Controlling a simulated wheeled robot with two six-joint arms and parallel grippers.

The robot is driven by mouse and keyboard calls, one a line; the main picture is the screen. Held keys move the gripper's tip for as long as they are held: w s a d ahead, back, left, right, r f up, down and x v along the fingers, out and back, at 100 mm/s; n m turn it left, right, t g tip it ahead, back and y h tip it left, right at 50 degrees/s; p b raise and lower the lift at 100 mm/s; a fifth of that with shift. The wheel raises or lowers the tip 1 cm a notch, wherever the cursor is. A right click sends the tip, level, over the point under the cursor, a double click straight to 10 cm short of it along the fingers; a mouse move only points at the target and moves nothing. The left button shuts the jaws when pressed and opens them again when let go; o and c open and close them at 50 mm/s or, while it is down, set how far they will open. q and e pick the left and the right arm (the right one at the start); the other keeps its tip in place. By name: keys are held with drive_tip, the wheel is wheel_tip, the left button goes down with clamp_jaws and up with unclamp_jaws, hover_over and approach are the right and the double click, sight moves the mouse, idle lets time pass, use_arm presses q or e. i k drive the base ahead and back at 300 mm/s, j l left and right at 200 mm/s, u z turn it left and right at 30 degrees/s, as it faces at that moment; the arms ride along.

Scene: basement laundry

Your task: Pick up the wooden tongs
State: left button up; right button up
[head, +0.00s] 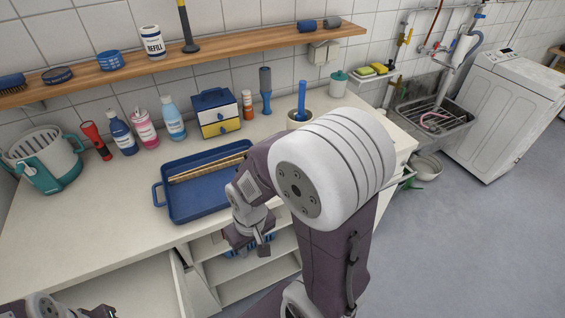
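The wooden tongs (205,168) lie lengthwise in a blue tray (181,211) on the white counter. They show as long, light wooden strips, and my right arm's wrist covers the tray's right end. My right gripper (251,250) points down in front of the counter's front edge, below and to the right of the tongs and apart from them. Its fingers look spread, with nothing between them. My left gripper (102,313) only just shows at the bottom left edge, far from the tray; its fingers are mostly cut off.
Behind the tray stand bottles (122,133), a small drawer box (216,113) and a pot (300,121). A teal and white basket (45,160) is at left. Open shelves (250,278) and a pulled-out drawer (140,288) are below. The counter's left front is clear.

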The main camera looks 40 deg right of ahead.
sight(235, 159)
drive_tip(key=z, duration=0.7)
